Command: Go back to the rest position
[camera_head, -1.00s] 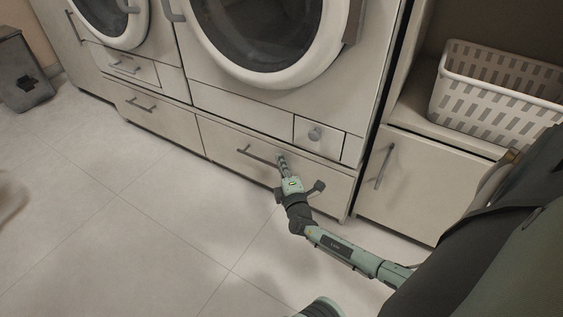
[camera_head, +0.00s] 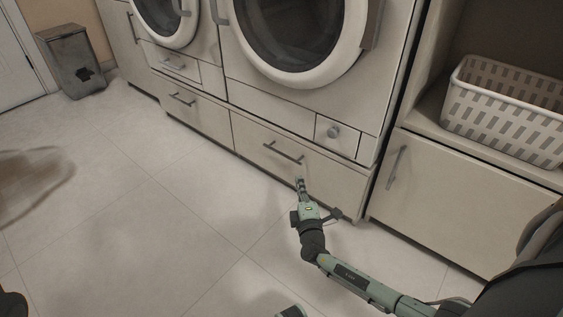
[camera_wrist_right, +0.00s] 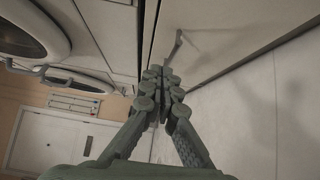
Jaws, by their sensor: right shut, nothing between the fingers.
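My right gripper (camera_head: 299,184) is in front of the drawer under the right washing machine, just below the drawer's bar handle (camera_head: 283,152). It is apart from the handle and holds nothing. In the right wrist view its fingers (camera_wrist_right: 160,75) meet at the tips, with a drawer handle (camera_wrist_right: 174,47) beyond them. The drawer front (camera_head: 330,180) looks closed, flush with the cabinet. My left gripper cannot be made out in these views.
A white laundry basket (camera_head: 505,115) stands on a shelf above a closed cabinet door (camera_head: 440,195). Two washers, the nearer one (camera_head: 300,40) above the drawers, line the wall. A grey bin (camera_head: 73,62) stands at the far left. The tiled floor (camera_head: 150,230) is mostly clear.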

